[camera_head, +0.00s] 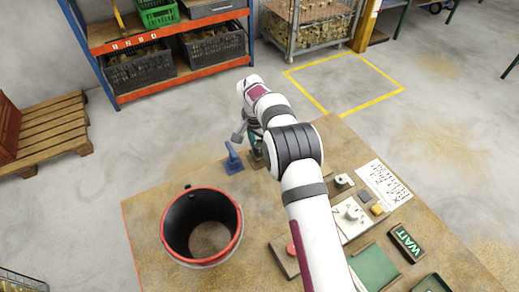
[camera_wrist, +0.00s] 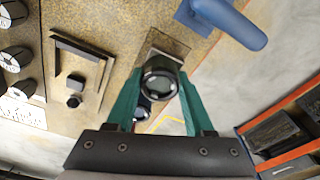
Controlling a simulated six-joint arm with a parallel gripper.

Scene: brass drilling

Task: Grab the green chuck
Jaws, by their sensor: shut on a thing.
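My gripper has two teal fingers (camera_wrist: 158,88) in the wrist view, closed on a dark round chuck (camera_wrist: 160,66) with a pale, glassy end face. I cannot make out green on the chuck itself. A second dark round part (camera_wrist: 142,110) shows between the fingers, partly hidden by the chuck. A grey-brown plate (camera_wrist: 168,42) lies just beyond the chuck; I cannot tell whether they touch. In the head view my gripper (camera_head: 252,138) is at the table's far edge, mostly hidden by my arm, and the chuck cannot be made out.
A blue lever (camera_head: 233,160) stands close to my gripper; it also shows in the wrist view (camera_wrist: 228,20). A black bucket with a red rim (camera_head: 240,222) is at the front left.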

